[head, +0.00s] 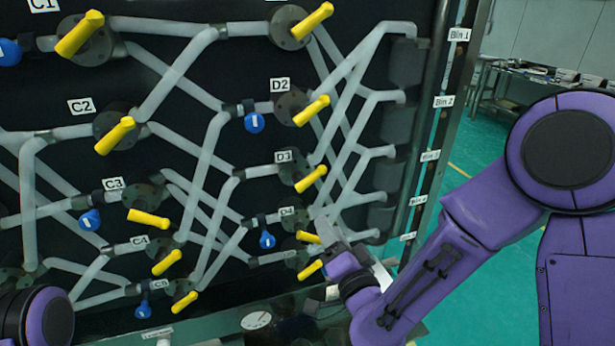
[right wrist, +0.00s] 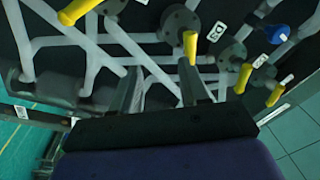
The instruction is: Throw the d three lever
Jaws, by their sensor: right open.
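The D3 lever is a yellow handle (head: 310,179) on a dark round valve, right of the D3 label (head: 284,155) in the head view. It slants up to the right. In the right wrist view, a yellow lever (right wrist: 190,47), likely D3, stands just beyond the tip of the right-hand finger. My right gripper (head: 350,246) is open and empty, below and right of the D3 lever in the head view. Its two fingers also show in the right wrist view (right wrist: 163,82), pointing at the board. No contact with the lever is visible. My left gripper is out of view.
The D2 lever (head: 311,111) is above D3, and the D4 lever (head: 308,237) is below, close to my right gripper. Pale pipes cross the black board. Dark outlet blocks (head: 389,168) line the right edge. Open floor (head: 480,150) lies to the right.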

